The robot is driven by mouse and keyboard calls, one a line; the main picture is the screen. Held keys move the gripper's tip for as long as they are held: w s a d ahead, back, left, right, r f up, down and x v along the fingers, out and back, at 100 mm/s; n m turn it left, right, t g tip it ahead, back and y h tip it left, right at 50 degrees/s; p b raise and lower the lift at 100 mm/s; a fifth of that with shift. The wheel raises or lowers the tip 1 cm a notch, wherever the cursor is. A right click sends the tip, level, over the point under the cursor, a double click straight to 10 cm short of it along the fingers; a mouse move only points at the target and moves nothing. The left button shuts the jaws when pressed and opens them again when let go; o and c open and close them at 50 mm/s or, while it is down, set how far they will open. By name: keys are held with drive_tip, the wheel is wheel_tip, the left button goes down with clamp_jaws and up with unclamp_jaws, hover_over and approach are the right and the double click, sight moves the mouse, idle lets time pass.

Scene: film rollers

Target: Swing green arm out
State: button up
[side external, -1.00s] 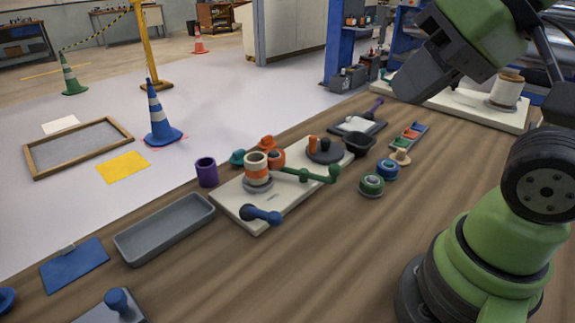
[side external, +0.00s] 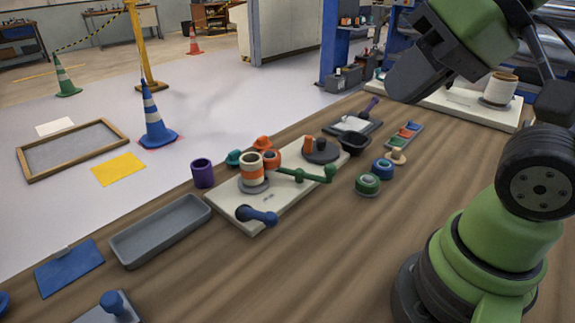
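The green arm (side external: 304,175) lies across the right part of a cream base board (side external: 262,215), with an upright green knob at its right end. Its left end reaches close to an orange-and-cream banded roller (side external: 252,168) standing on a grey disc. A dark round disc with an orange post (side external: 320,149) stands at the board's far end. My gripper (side external: 398,92) is high at the upper right, well away from the green arm. Its fingers cannot be made out, so its opening is unclear.
A purple cup (side external: 203,174) and a grey tray (side external: 160,230) are left of the board. Green and blue round pieces (side external: 368,184) and a black bowl (side external: 355,142) lie to its right.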

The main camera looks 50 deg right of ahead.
drive_tip(key=o, duration=0.4)
drive_tip(key=shift+w, duration=0.2)
drive_tip(key=shift+c, duration=0.2)
drive_tip(key=o, duration=0.5)
drive_tip(key=shift+g+h, duration=0.3)
drive_tip(key=shift+g, duration=0.6)
drive_tip(key=w, duration=0.1)
drive_tip(key=w+d, duration=0.1)
drive_tip(key=w, duration=0.1)
drive_tip(key=w+d, duration=0.1)
drive_tip(key=w, duration=0.1)
drive_tip(key=shift+d+f, duration=0.15)
drive_tip(key=shift+f, duration=0.2)
drive_tip(key=n+g, duration=0.2)
drive_tip(key=g, duration=0.3)
hover_over(330, 171)
drive_tip(key=d, duration=0.3)
wheel_tip(330, 171, down, 16)
drive_tip(key=shift+y, duration=0.4)
drive_tip(key=f, duration=0.3)
drive_tip(key=a+f, duration=0.1)
drive_tip(key=f, duration=0.2)
drive_tip(key=a+f, duration=0.1)
drive_tip(key=f, duration=0.3)
drive_tip(key=shift+w, duration=0.3)
clamp_jaws()
